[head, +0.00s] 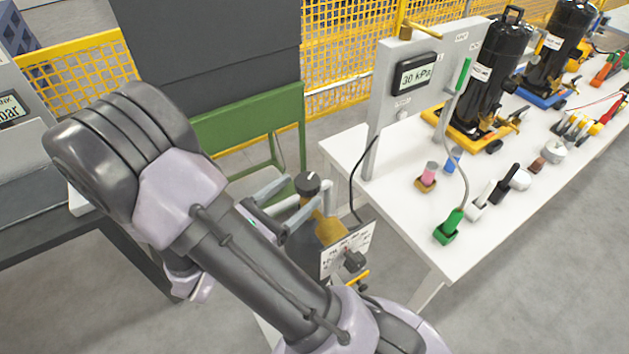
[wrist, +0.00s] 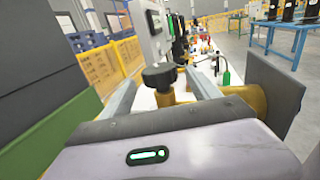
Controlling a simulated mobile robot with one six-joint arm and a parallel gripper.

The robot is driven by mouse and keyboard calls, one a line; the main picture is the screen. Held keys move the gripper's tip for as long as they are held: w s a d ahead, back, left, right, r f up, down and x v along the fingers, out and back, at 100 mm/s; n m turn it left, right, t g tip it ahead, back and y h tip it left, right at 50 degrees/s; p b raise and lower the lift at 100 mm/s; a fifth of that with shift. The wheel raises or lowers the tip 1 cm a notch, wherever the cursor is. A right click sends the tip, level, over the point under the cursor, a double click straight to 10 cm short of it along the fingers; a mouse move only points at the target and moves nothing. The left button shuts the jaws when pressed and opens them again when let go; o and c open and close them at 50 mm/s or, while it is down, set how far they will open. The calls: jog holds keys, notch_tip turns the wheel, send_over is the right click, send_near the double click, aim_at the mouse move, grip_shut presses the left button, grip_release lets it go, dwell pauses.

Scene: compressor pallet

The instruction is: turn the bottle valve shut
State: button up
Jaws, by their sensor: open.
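The bottle valve is a round black handwheel (head: 307,183) with a white mark, on top of a brass bottle (head: 329,229) beside the white table. My gripper (head: 304,193) is open, its two grey fingers reaching toward the valve from the left. In the wrist view the black handwheel (wrist: 160,77) lies between the open fingertips, and the brass bottle (wrist: 243,98) extends to the right behind the right finger. I cannot tell whether either finger touches the handwheel. My forearm hides part of the bottle's lower body.
A panel with a black knob (head: 355,262) stands just in front of the bottle. The white table (head: 400,230) carries a gauge post reading 30 kPa (head: 416,75), a green-ended hose (head: 449,228) and black compressors (head: 493,75). A green stand (head: 250,113) is behind. Grey floor lies open at lower right.

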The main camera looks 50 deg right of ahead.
aim_at(315, 178)
jog(key=d+b, duration=0.1)
jog(key=d, duration=0.5)
jog(key=shift+d, duration=0.25)
jog(key=shift+w, duration=0.1)
jog(key=c, duration=1.4)
jog(key=shift+o, duration=0.2)
jog(key=shift+r, duration=0.1)
